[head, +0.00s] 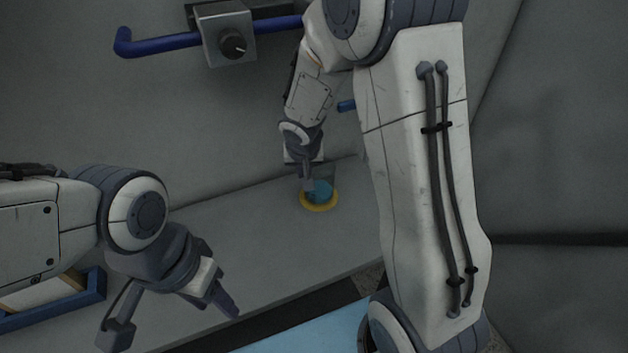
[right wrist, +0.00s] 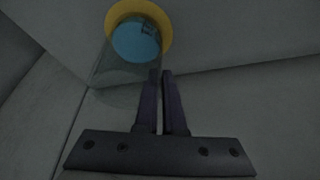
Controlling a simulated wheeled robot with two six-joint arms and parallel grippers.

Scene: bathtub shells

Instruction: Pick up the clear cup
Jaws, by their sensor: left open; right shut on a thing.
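The clear cup (head: 329,174) is at the back of the grey ledge, see-through, with a blue disc (head: 320,190) and a yellow ring (head: 318,207) at its lower end. In the right wrist view the clear cup (right wrist: 125,75) shows as a faint see-through wall leading to the blue disc (right wrist: 136,40) and yellow ring (right wrist: 164,24). My right gripper (head: 307,186) reaches down at the cup, and its fingers (right wrist: 164,76) are nearly together, shut on the cup's wall. I cannot tell whether the cup touches the ledge. My left gripper (head: 170,320) is open and empty, front left.
The grey ledge (head: 240,235) has free room left of the cup. A blue pipe with a grey box and knob (head: 230,42) is on the wall above. A blue-edged tray or frame (head: 60,303) lies at the left. A light blue surface (head: 310,330) is at the front.

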